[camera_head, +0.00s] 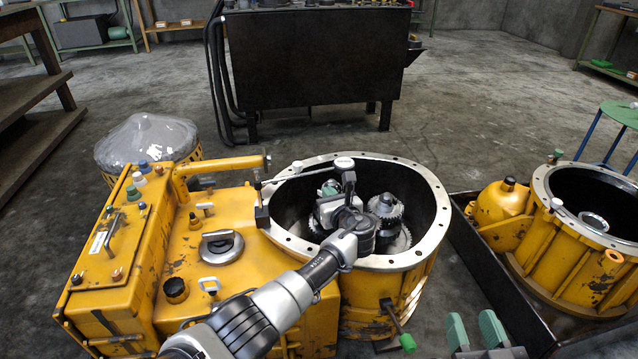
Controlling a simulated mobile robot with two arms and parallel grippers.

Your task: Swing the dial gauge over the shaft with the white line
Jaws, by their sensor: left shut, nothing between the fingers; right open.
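The dial gauge (344,164) hangs at the end of a thin rod over the left half of the open round housing (437,232). Its stand (262,214) is on the housing's left rim. My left gripper (329,188) is shut and empty, inside the opening just below and left of the gauge; I cannot tell whether it touches the gauge. A geared shaft (385,204) stands in the housing to the right of my gripper. My arm hides part of the interior, and I cannot make out a white line. My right gripper (475,331) is open and empty at the bottom edge.
The yellow gearbox body (190,255) adjoins the housing on the left. A second yellow housing (570,240) lies in a dark tray (510,292) at right. A dark bench (318,60) stands behind, across open floor.

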